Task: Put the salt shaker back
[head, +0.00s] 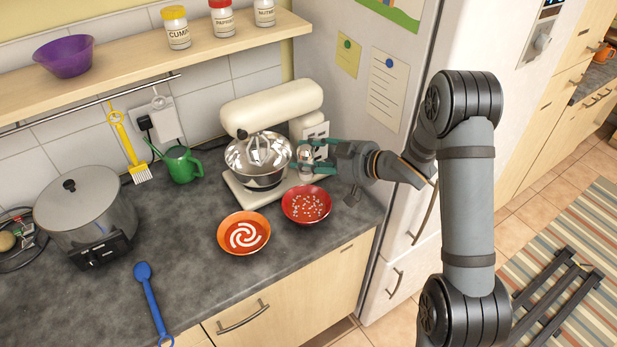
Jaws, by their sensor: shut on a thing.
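My gripper (315,155), with teal fingers, reaches in from the right above the counter. It is shut on the salt shaker (304,153), a small pale and silvery thing partly hidden by the fingers. It is held in front of the cream stand mixer's right side, above and behind a red bowl (306,205) with white bits in it. The shaker's exact tilt is too small to tell.
The cream stand mixer (272,106) with its steel bowl stands close left of my gripper. An orange bowl (244,233) with a white swirl sits in front. The shelf (120,67) holds spice jars and a purple bowl (64,56). The fridge (345,35) stands at right.

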